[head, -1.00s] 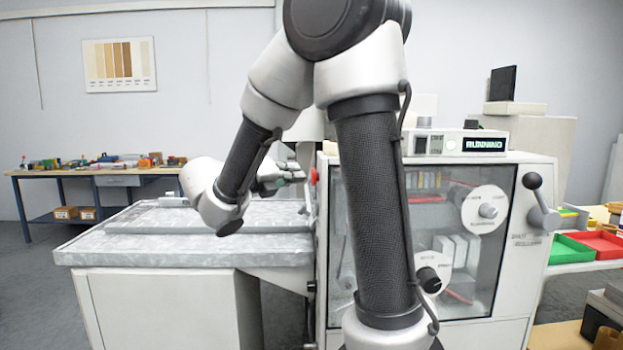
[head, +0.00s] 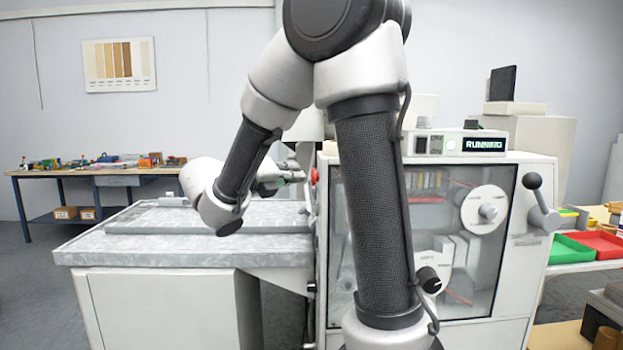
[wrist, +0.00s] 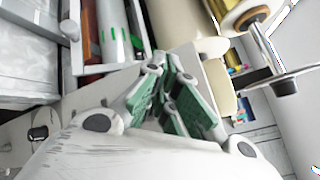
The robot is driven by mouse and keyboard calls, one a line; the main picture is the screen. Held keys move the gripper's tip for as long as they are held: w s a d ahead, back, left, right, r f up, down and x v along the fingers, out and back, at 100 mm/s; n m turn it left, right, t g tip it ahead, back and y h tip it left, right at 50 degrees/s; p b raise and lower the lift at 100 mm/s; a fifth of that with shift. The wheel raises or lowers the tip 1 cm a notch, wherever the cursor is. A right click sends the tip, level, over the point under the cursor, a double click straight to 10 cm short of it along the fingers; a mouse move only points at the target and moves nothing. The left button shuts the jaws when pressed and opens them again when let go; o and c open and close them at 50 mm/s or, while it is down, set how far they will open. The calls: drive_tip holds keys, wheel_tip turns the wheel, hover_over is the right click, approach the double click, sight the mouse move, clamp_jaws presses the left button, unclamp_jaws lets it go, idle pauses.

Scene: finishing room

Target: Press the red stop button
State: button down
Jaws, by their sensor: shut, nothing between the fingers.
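The red stop button (head: 315,176) shows as a small red disc on the left side of the grey machine (head: 528,215), near its top left edge. My gripper (head: 299,177) is shut and empty, just left of the button at about its height. From the head view I cannot tell whether its tips touch the button. In the wrist view my gripper (wrist: 169,70) shows its green-padded fingers close together. I cannot make out the button there. The display (head: 485,145) on top of the machine reads RUNNING in green.
A grey flat bed (head: 150,246) extends left of the machine. A lever with a dark ball (head: 533,181) sticks out at the machine's right. A green tray (head: 570,250) and a red tray (head: 604,245) lie on a bench at right. A workbench (head: 100,171) stands at the back left.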

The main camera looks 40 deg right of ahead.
drive_tip(key=shift+s+d, duration=0.1)
drive_tip(key=shift+s+d, duration=0.15)
drive_tip(key=shift+d, duration=0.1)
idle(0.3)
drive_tip(key=shift+s+d, duration=0.25)
drive_tip(key=shift+d, duration=0.1)
idle(0.6)
drive_tip(key=shift+w+a, duration=0.1)
drive_tip(key=shift+a, duration=0.05)
drive_tip(key=shift+w+a, duration=0.4)
drive_tip(key=shift+a, duration=0.15)
drive_tip(key=shift+w+a, duration=0.7)
drive_tip(key=shift+a, duration=0.35)
drive_tip(key=shift+w+a, duration=0.7)
drive_tip(key=shift+a, duration=0.3)
